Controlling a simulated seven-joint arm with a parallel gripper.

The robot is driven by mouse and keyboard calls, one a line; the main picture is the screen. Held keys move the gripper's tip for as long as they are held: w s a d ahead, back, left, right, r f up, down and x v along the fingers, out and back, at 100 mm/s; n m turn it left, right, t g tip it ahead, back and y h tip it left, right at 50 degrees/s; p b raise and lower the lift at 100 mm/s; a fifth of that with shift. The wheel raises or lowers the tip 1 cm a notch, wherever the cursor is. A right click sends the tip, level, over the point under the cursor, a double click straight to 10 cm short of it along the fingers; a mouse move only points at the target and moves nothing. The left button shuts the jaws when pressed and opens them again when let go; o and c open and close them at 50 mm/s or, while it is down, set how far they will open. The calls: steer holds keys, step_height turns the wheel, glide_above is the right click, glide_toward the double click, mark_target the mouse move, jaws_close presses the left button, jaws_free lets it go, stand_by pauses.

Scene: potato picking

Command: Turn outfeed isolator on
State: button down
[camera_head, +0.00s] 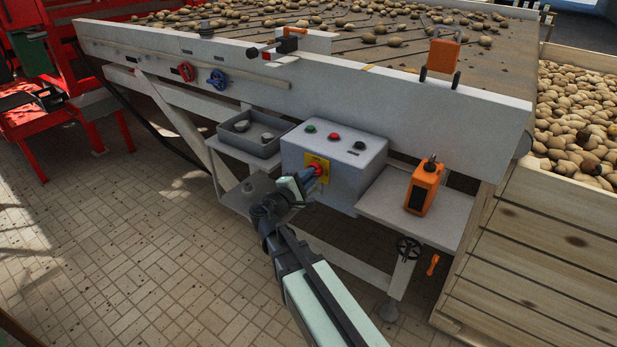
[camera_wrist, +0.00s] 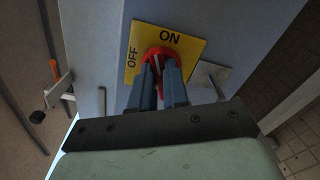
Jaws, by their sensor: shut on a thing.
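The outfeed isolator is a red rotary knob (camera_wrist: 162,52) on a yellow plate (camera_wrist: 194,49) marked ON and OFF. In the head view, the knob (camera_head: 316,168) and yellow plate (camera_head: 323,162) are on the front of a grey control box (camera_head: 347,180). My gripper (camera_wrist: 159,72) is shut on the knob, its two dark fingers on either side of the red handle. In the head view, my gripper (camera_head: 307,176) reaches the box from the front. The fingers hide part of the knob, so I cannot tell which label it points at.
Green, red and black buttons (camera_head: 333,137) top the box. A grey tray (camera_head: 254,139) stands left of it; an orange handheld device (camera_head: 423,186) stands on the right shelf (camera_head: 381,200). A wooden potato crate (camera_head: 537,240) is at the right. The tiled floor at left is clear.

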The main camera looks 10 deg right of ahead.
steer(key=m, duration=0.5)
steer(key=shift+f, duration=0.15)
stand_by(0.4)
steer(key=c, duration=1.1)
jaws_free()
steer(key=shift+s, duration=0.1)
steer(key=v, duration=1.3)
steer(key=shift+s+a, duration=0.25)
